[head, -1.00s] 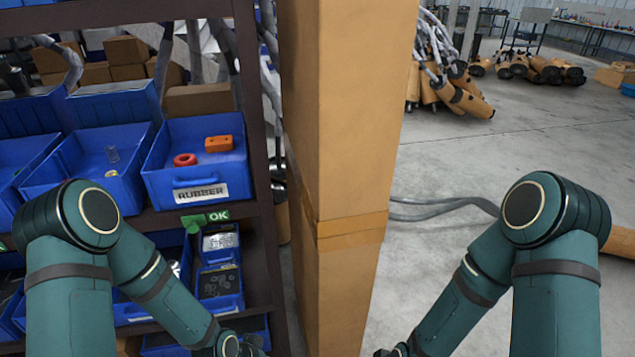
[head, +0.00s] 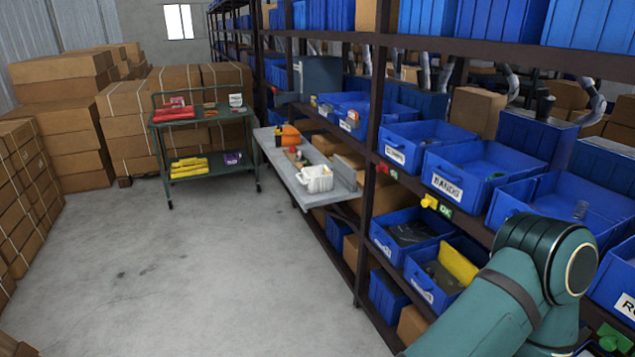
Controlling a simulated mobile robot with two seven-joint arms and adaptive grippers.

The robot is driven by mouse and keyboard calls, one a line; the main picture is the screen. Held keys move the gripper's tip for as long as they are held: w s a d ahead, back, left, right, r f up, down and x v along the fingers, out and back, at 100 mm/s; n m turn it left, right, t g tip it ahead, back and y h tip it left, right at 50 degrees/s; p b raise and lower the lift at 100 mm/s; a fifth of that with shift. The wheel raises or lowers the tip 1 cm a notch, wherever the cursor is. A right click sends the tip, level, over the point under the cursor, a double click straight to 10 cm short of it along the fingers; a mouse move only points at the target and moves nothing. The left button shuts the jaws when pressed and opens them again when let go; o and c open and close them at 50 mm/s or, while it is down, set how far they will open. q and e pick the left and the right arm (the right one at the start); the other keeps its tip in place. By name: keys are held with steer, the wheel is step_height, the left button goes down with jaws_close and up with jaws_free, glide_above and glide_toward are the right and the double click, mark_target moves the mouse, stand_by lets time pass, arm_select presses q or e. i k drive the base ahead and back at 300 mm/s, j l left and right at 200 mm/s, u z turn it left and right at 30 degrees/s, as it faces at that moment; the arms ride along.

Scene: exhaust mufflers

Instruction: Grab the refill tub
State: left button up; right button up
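A small white tub (head: 316,179) stands on a grey side table or shelf board (head: 282,170) in the middle of the head view, near the board's front end. It looks like the tub of the task, but I can read no label on it. One of my arms, its elbow and green links, fills the lower right of the view, well short of the tub. Neither of my grippers shows, so their opening is hidden.
A rack with labelled blue bins (head: 470,175) runs along the right. A green cart (head: 200,140) with red and yellow items stands at the back. Stacked cardboard boxes (head: 60,110) line the left and back. The concrete floor (head: 200,270) at centre left is clear.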

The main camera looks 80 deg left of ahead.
mark_target(316, 180)
steer(key=u, duration=2.6)
steer(key=i+z, duration=0.1)
steer(key=z, duration=0.5)
steer(key=i+j+z, duration=0.5)
steer(key=j+z, duration=0.15)
steer(key=j, duration=0.15)
steer(key=i+j, duration=0.2)
steer(key=j, duration=0.15)
steer(key=i+j+z, duration=0.1)
steer(key=j, duration=0.25)
steer(key=i+j, duration=0.25)
steer(key=i+j+z, duration=0.1)
steer(key=j, duration=0.4)
steer(key=i+j, duration=0.2)
steer(key=j, duration=0.15)
steer(key=i+z, duration=0.05)
